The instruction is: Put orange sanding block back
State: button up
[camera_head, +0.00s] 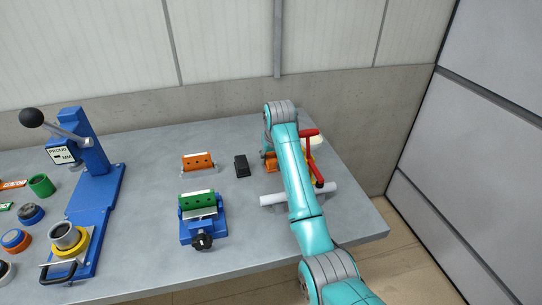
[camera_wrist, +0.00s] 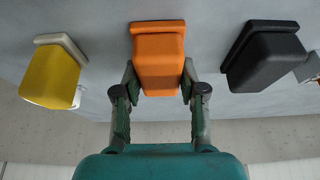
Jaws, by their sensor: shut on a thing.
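The orange sanding block (camera_wrist: 159,48) sits between the two fingers of my gripper (camera_wrist: 159,82) in the wrist view, and the fingers are shut on its sides. In the head view a part of the orange block (camera_head: 270,163) shows at the left edge of my arm, low at the back of the table. The rest of it and my fingertips are hidden by the arm there. I cannot tell whether its base touches the tabletop or is just above it.
A black block (camera_wrist: 266,58) and a yellow block (camera_wrist: 50,75) flank the orange one; the black one (camera_head: 242,166) is left in the head view. A red-handled tool (camera_head: 313,160) is close right of my arm. A green-topped blue vise (camera_head: 203,222) stands front left on the grey table (camera_head: 150,245).

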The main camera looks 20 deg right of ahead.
jog(key=o, duration=1.2)
jog(key=shift+r, duration=0.1)
